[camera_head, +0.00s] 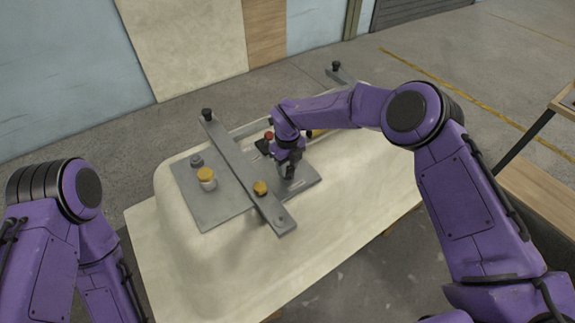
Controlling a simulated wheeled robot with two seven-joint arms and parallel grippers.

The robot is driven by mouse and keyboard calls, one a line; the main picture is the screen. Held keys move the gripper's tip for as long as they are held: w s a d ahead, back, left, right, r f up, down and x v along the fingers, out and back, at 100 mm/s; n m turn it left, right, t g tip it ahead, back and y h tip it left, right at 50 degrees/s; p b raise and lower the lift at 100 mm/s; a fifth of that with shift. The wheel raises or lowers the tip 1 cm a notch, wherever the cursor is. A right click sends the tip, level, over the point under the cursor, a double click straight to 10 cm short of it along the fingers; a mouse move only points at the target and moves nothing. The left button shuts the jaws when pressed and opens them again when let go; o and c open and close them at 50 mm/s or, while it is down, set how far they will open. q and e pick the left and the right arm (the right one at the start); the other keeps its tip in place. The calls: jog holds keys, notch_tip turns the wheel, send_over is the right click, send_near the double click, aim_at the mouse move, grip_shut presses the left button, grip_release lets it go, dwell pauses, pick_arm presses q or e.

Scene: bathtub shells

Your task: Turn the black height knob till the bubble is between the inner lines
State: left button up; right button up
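A pale bathtub shell (300,235) lies upturned on a bench. A grey plate (215,210) rests on the shell, with a long grey bar (235,158) crossing it. Black knobs show at the bar's far end (207,113) and on a second bar behind (336,66). I cannot tell which is the height knob. No bubble or inner lines can be made out. My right gripper (288,172) points down over the right part of the plate, close to the bar. Its fingertips are small and dark, and what lies between them is hidden. My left gripper is out of view.
A brass-topped round part (206,176) and a small grey knob (196,160) stand on the plate. A brass knob (260,187) sits on the bar. A red part (268,135) shows behind my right wrist. A wooden shelf (540,190) stands at right.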

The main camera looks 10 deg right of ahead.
aim_at(288, 169)
jog(key=shift+f+m+b, duration=0.35)
jog(key=shift+m+b, duration=0.35)
jog(key=shift+b, duration=0.35)
jog(key=shift+d+r+m+b, duration=0.1)
jog(key=shift+r+m+b, duration=0.1)
jog(key=shift+m+b, duration=0.5)
jog(key=shift+r, duration=0.2)
jog(key=o, duration=1.1)
jog(key=shift+p, duration=0.3)
jog(key=shift+c, duration=0.2)
jog(key=shift+r, duration=0.3)
notch_tip(288, 169, up, 10)
jog(key=b, duration=0.2)
